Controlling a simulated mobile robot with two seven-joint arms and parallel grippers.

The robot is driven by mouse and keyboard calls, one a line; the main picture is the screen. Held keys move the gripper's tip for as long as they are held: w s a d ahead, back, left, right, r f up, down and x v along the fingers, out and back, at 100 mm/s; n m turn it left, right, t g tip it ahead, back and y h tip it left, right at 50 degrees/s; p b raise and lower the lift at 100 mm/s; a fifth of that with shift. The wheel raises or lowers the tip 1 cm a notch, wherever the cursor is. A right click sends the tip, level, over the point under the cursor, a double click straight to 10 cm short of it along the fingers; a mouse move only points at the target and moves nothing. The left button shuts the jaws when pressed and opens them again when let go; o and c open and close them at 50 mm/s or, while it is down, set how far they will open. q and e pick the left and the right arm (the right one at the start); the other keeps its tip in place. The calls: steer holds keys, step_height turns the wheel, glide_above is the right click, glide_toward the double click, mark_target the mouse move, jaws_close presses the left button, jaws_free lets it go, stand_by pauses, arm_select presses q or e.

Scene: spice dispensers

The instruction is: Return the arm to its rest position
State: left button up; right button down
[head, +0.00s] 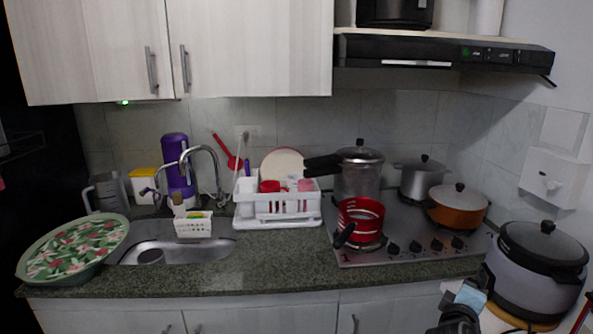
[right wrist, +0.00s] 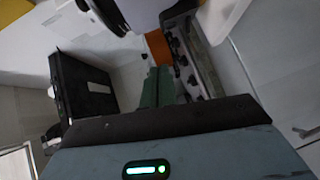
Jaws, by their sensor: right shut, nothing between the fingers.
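My right arm shows at the bottom right of the head view as a dark and pale-blue part (head: 462,303), in front of the counter and left of the grey rice cooker. In the right wrist view my right gripper (right wrist: 157,73) has its two greenish fingers together, with nothing seen between them. My left gripper is in neither view. A white wall dispenser (head: 548,180) hangs on the right wall, above the rice cooker.
The grey rice cooker (head: 534,268) stands close to my right arm. The stove (head: 405,247) carries a red pot (head: 361,221), an orange pot (head: 457,209) and other pots. A dish rack (head: 277,208), sink (head: 150,253) and floral tray (head: 73,246) are farther left.

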steer(key=s+a+f+y, duration=0.45)
steer(key=s+f, duration=0.25)
steer(key=f, duration=0.3)
steer(key=s+a+f+y, duration=0.3)
steer(key=s+a+f, duration=0.35)
steer(key=f, duration=0.45)
steer(key=s+a+f+m+g+y, duration=0.1)
steer(key=s+a+f+m+y, duration=0.1)
steer(key=s, duration=0.6)
steer(key=s+a+f+m+g+y, duration=0.1)
steer(key=s+a+f, duration=0.3)
steer(key=s, duration=0.4)
steer(key=s+a+f+m+g+y, duration=0.1)
steer(key=s+a+f+m+y, duration=0.1)
steer(key=s, duration=0.6)
steer(key=shift+a+f+m+y, duration=0.35)
steer(key=shift+a+f+m, duration=0.15)
steer(key=shift+a, duration=0.5)
steer(key=shift+w, duration=0.1)
